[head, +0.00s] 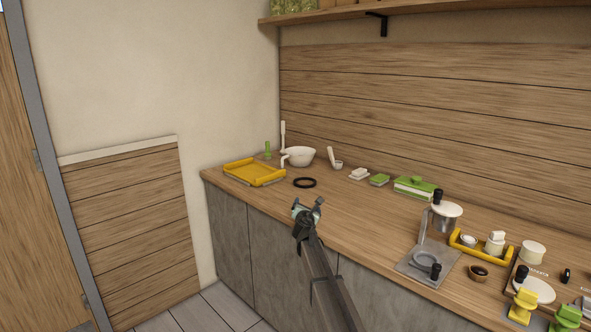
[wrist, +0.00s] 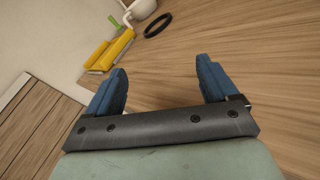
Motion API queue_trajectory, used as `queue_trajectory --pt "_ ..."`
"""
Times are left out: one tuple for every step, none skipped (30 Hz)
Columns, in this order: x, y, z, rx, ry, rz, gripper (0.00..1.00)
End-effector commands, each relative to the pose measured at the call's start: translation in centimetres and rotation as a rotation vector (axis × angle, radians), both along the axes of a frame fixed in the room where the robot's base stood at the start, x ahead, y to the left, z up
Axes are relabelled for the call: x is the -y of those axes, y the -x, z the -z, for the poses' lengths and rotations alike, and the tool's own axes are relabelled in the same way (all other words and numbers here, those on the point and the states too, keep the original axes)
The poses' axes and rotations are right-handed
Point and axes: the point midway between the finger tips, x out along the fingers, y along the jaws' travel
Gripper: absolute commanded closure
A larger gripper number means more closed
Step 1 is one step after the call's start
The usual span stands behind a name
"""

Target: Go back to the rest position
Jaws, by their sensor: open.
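My gripper (head: 307,207) is in the middle of the head view, above the front edge of the wooden counter (head: 345,228). In the wrist view my gripper (wrist: 164,80) shows two blue fingers spread wide apart. Nothing is between the fingers, so it is open and empty. It touches no object that I can see. The nearest things are a black ring (head: 305,183) and a yellow tray (head: 283,179), both lying on the counter beyond it.
A white bowl (head: 301,158) stands at the back left. A green box (head: 415,188), a metal stand (head: 427,262) and a yellow tray (head: 468,251) with small items are to the right. The counter around my gripper is clear. A shelf (head: 440,7) hangs above.

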Motion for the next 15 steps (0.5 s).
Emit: queue_trajectory --pt "-3.0 1.0 1.2 -0.007 0.031 -0.04 0.13" --pt "-4.5 1.5 1.8 -0.009 0.049 -0.063 0.13" --pt "-6.3 2.1 2.5 -0.012 0.074 -0.088 0.13" --pt "-7.8 2.5 3.0 -0.014 0.09 -0.109 0.13" --pt "-9.0 3.0 3.6 -0.016 0.105 -0.128 0.13" --pt "-10.6 3.7 4.4 -0.021 0.123 -0.151 0.13" --pt "-11.6 4.2 5.0 -0.024 0.135 -0.165 0.13" --pt "-12.6 4.8 5.7 -0.028 0.144 -0.18 0.13" --pt "-13.7 5.6 6.8 -0.038 0.15 -0.193 0.13" --pt "-14.1 6.3 7.8 -0.048 0.147 -0.198 0.13" --pt "-14.4 6.9 8.8 -0.059 0.139 -0.199 0.13" --pt "-14.4 7.6 10.2 -0.078 0.12 -0.194 0.13" --pt "-14.3 8.2 11.3 -0.092 0.103 -0.187 0.13" --pt "-13.8 8.6 12.3 -0.108 0.078 -0.172 0.13" --pt "-13.0 9.3 13.8 -0.13 0.046 -0.152 0.13"
